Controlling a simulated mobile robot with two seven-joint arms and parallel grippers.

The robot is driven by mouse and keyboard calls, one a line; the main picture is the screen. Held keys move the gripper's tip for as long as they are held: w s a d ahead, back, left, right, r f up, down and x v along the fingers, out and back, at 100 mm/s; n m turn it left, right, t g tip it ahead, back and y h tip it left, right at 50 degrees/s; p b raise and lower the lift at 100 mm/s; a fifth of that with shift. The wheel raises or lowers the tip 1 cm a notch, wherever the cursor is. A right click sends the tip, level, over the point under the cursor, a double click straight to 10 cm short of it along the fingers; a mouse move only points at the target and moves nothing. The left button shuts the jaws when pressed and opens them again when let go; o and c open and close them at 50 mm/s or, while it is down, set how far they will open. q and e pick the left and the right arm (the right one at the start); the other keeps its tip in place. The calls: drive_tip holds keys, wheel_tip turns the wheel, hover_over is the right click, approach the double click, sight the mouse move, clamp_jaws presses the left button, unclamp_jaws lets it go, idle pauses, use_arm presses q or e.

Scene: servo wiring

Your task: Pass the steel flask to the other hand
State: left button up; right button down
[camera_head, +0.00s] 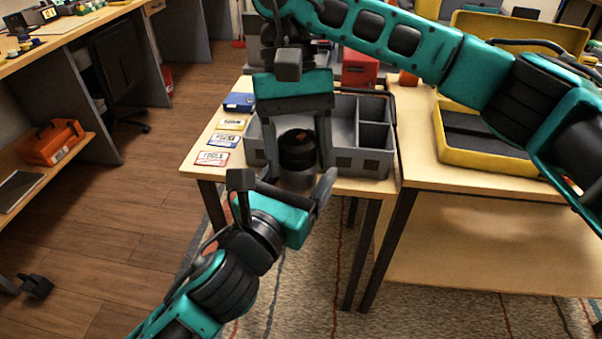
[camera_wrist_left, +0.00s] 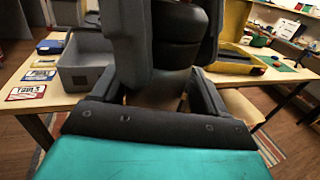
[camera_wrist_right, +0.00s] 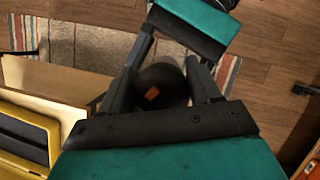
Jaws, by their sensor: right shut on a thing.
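The steel flask has a black upper part (camera_head: 298,147) and a pale steel lower body (camera_head: 296,180). It hangs upright above the table's front edge. My right gripper (camera_head: 301,160) reaches down from above and is shut on the flask's black part. In the right wrist view, the black top with an orange mark (camera_wrist_right: 158,90) sits between its fingers. My left gripper (camera_head: 284,190) is open just below, its fingers apart on either side of the steel body. The steel body also shows between them in the left wrist view (camera_wrist_left: 158,94). Whether the left fingers touch it is unclear.
A grey divided bin (camera_head: 375,160) stands on the table behind the flask. Several small labelled boxes and cards (camera_head: 222,141) lie to its left. A yellow case (camera_head: 490,150) with dark foam lies on the right-hand table. Open floor lies to the left.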

use_arm(q)
drive_tip(key=shift+s+d, duration=0.15)
drive_tip(key=c, duration=0.9)
use_arm(e)
drive_tip(key=shift+a, duration=0.1)
use_arm(q)
drive_tip(key=shift+r, duration=0.15)
drive_tip(key=shift+c, duration=0.7)
use_arm(e)
drive_tip(key=shift+c, duration=0.8)
unclamp_jaws()
drive_tip(key=shift+r, duration=0.1)
